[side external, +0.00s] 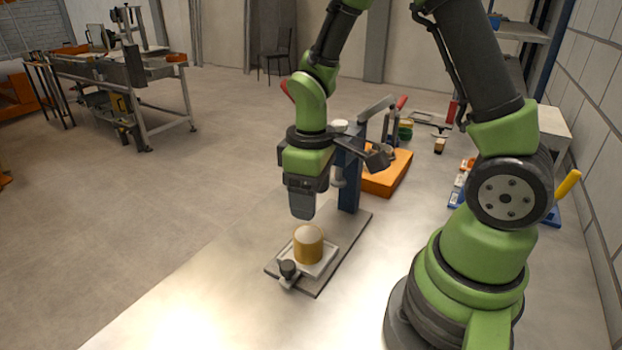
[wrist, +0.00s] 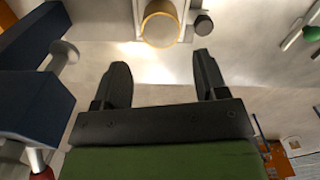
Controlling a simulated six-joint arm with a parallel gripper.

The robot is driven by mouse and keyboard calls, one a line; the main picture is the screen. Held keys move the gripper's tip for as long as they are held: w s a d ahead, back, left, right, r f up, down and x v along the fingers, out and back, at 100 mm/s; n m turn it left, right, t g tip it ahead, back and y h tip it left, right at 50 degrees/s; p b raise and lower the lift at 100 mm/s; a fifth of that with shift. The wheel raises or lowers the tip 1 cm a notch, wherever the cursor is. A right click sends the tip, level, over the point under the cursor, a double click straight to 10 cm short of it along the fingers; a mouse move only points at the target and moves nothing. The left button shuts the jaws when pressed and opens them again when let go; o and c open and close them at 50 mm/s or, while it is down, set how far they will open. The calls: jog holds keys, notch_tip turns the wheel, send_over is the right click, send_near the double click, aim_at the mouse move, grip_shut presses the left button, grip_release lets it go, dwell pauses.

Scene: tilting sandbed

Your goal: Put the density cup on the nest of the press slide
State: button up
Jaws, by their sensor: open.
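The nest itself is hidden under the cup. My gripper (side external: 302,212) is above the cup in the side view, apart from it. In the wrist view the two dark fingers (wrist: 162,75) are spread with nothing between them, and the cup (wrist: 160,24) shows beyond the fingertips at the top edge.
The blue press column (side external: 349,180) rises at the slide's back end, close to my gripper. An orange sandbed tray (side external: 388,175) is behind it. Blue-and-yellow items (side external: 462,185) lie at the right. The bench is clear at the front left.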

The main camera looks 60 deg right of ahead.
jog(key=s+a+r+m+t, duration=0.1)
jog(key=s+r+m+t, duration=0.1)
jog(key=r, duration=0.4)
jog(key=s+a+r+m+t+y, duration=0.1)
jog(key=s+a+r+m+t, duration=0.1)
jog(key=s+r, duration=0.2)
jog(key=s+a+r+m+t+y, duration=0.1)
jog(key=s+a+r+m+t, duration=0.1)
jog(key=r, duration=0.5)
jog(key=shift+s+r+m+t, duration=0.35)
jog(key=shift+s+t, duration=0.25)
jog(key=shift+s, duration=0.5)
